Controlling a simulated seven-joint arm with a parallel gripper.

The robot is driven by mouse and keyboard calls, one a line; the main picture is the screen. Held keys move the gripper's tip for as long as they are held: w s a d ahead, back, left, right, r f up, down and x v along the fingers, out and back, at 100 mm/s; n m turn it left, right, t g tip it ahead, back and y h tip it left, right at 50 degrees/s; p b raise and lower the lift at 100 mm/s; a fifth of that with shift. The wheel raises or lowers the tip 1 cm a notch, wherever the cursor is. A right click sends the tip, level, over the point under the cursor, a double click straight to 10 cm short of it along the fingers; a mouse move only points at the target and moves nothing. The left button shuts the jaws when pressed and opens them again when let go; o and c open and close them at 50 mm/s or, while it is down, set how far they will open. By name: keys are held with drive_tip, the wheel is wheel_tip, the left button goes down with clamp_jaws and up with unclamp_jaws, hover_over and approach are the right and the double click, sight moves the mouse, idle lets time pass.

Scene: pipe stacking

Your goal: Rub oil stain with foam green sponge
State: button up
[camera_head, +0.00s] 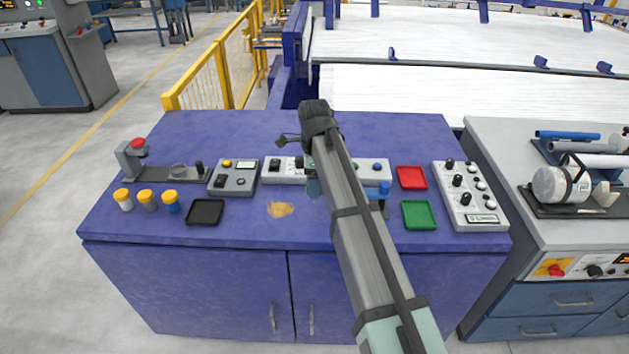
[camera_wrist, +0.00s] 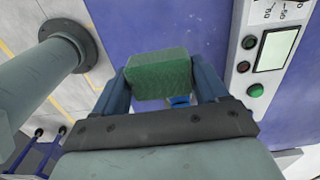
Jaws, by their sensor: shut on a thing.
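The oil stain (camera_head: 280,209) is a flat tan-brown patch on the blue bench top, just left of my arm in the head view. In the wrist view, my gripper (camera_wrist: 162,78) is shut on the green foam sponge (camera_wrist: 160,73), a block held between two blue fingers. In the head view, my arm hides the sponge and most of the gripper. The wrist view shows bare blue surface beyond the sponge but no stain. I cannot tell how high the sponge is above the bench.
The bench (camera_head: 250,235) carries a black tray (camera_head: 205,212), a red tray (camera_head: 412,178) and a green tray (camera_head: 419,215). Several yellow-capped bottles (camera_head: 147,200) stand at left. A button panel (camera_head: 470,197) lies at right. The back of the bench is mostly clear.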

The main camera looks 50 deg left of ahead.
drive_tip(key=shift+c, duration=1.3)
drive_tip(key=shift+s+a, duration=0.25)
drive_tip(key=shift+s, duration=0.1)
drive_tip(key=n, duration=0.2)
hover_over(263, 209)
drive_tip(key=d, duration=0.4)
drive_tip(key=f, duration=0.2)
drive_tip(key=shift+a+m, duration=1)
drive_tip(key=shift+a, duration=0.8)
drive_tip(key=shift+f, duration=4)
drive_tip(key=shift+w+d+f, duration=0.1)
drive_tip(key=shift+w+d, duration=0.65)
drive_tip(key=shift+d, duration=0.1)
drive_tip(key=shift+c, duration=0.5)
drive_tip(key=shift+w+d, duration=2.65)
drive_tip(key=shift+w, duration=0.05)
drive_tip(key=shift+s+a, duration=3.5)
drive_tip(key=shift+a, duration=0.15)
drive_tip(key=shift+w+d, duration=3.5)
drive_tip(key=shift+w, duration=0.05)
drive_tip(key=shift+s+a, duration=3.5)
drive_tip(key=shift+a, duration=0.1)
wheel_tip(263, 209, up, 8)
drive_tip(key=shift+d, duration=0.15)
